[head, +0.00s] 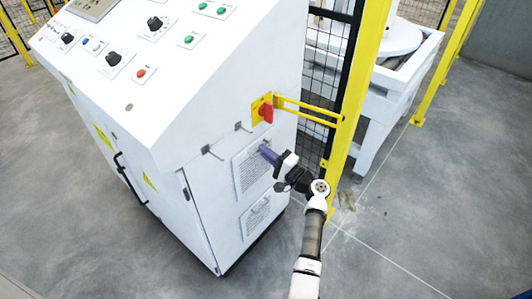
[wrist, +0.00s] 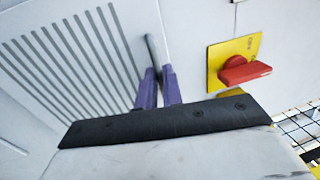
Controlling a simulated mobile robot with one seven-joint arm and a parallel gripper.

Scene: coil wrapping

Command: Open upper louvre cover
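The upper louvre cover (head: 240,178) is a white slotted panel on the side of the white control cabinet. Its slots fill the left of the wrist view (wrist: 62,62), and it looks flush with the cabinet side. A thin grey bar handle (wrist: 151,50) stands at the cover's right edge. My gripper (wrist: 159,72) has its two purple fingers close together, one on each side of the handle's near end, and appears shut on it. In the head view my gripper (head: 266,152) is at the cover's upper right; the handle is hidden there.
A red rotary switch (wrist: 245,70) on a yellow plate sits just right of the handle. A yellow bracket (head: 310,110) and the yellow fence post (head: 352,120) stand close to my arm. A lower louvre cover (head: 255,216) is below. The floor in front is clear.

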